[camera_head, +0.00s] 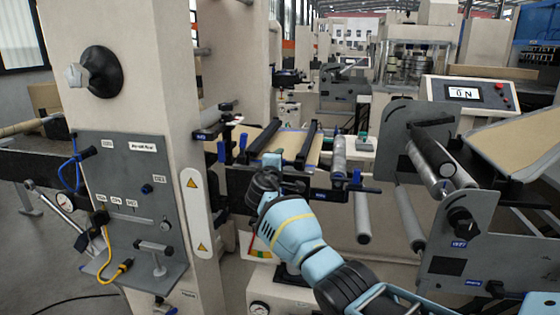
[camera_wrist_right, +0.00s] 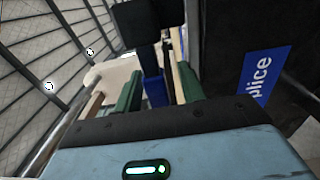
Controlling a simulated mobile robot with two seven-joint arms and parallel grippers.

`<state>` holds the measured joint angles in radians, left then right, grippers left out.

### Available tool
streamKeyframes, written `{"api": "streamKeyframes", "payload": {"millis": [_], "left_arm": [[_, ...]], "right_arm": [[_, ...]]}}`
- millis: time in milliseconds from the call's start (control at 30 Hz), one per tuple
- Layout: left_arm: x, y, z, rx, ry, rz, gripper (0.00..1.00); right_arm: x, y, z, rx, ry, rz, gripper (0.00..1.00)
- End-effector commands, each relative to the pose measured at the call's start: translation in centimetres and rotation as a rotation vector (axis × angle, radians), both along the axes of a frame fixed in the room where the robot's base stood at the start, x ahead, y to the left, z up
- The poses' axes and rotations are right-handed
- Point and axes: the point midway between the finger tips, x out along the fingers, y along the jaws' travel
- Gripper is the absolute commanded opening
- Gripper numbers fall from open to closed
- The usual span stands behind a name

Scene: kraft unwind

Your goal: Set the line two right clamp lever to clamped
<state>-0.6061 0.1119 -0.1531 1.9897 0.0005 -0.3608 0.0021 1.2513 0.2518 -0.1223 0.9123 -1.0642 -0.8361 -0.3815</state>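The splice table (camera_head: 323,146) stands in the middle of the head view, with two dark clamp bars (camera_head: 308,143) across its tan surface. Small blue lever handles show along its front, one (camera_head: 357,178) near the right end. My right gripper (camera_head: 270,160) is at the table's front edge, left of centre, partly hidden by its own wrist. In the right wrist view, its two green fingers (camera_wrist_right: 160,92) stand apart on either side of a blue lever grip (camera_wrist_right: 154,88) below a black block (camera_wrist_right: 138,22). Contact with the grip cannot be made out. My left gripper is out of view.
A blue splice label (camera_wrist_right: 265,75) is on a dark panel right of the fingers. A cream machine column (camera_head: 130,60) with a gauge panel (camera_head: 130,210) stands at left. A grey roller frame (camera_head: 455,245) stands at right. Rollers (camera_head: 362,215) hang below the table.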

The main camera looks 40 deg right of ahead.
Motion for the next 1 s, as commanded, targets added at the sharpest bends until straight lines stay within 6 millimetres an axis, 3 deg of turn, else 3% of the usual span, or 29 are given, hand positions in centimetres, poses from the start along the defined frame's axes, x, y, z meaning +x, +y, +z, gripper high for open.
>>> {"api": "streamKeyframes", "payload": {"millis": [500,1000], "left_arm": [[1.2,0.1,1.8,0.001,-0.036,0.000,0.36],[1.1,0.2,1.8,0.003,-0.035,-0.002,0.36]], "right_arm": [[-4.1,4.9,0.1,0.001,-0.001,0.001,0.40],[-4.6,5.4,0.0,0.000,0.001,0.000,0.40]]}}
